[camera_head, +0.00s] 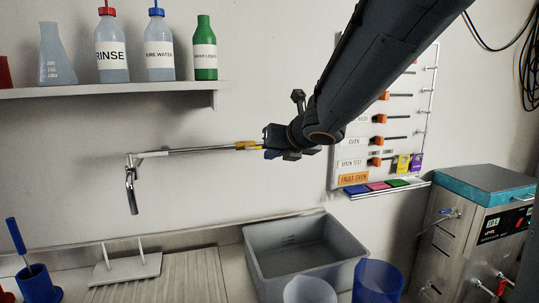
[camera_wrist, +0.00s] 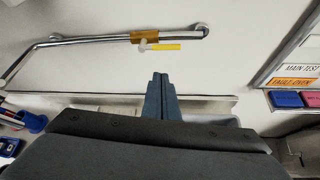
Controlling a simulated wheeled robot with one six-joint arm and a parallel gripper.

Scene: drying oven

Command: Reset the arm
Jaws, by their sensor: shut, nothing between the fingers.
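My arm reaches in from the upper right of the head view. My gripper (camera_head: 272,142) is in front of the wall at mid-height, by the right end of a wall-mounted metal tap pipe (camera_head: 192,150). In the wrist view my gripper's fingers (camera_wrist: 161,78) are together and empty, pointing toward the wall below the pipe (camera_wrist: 90,40). A gap shows between the fingertips and the pipe in that picture.
The pipe has a yellow lever (camera_wrist: 167,47). A shelf (camera_head: 110,90) with bottles is at upper left. A grey basin (camera_head: 265,275) lies below my gripper. A labelled board (camera_head: 345,145) hangs on the right, above a steel machine (camera_head: 470,235).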

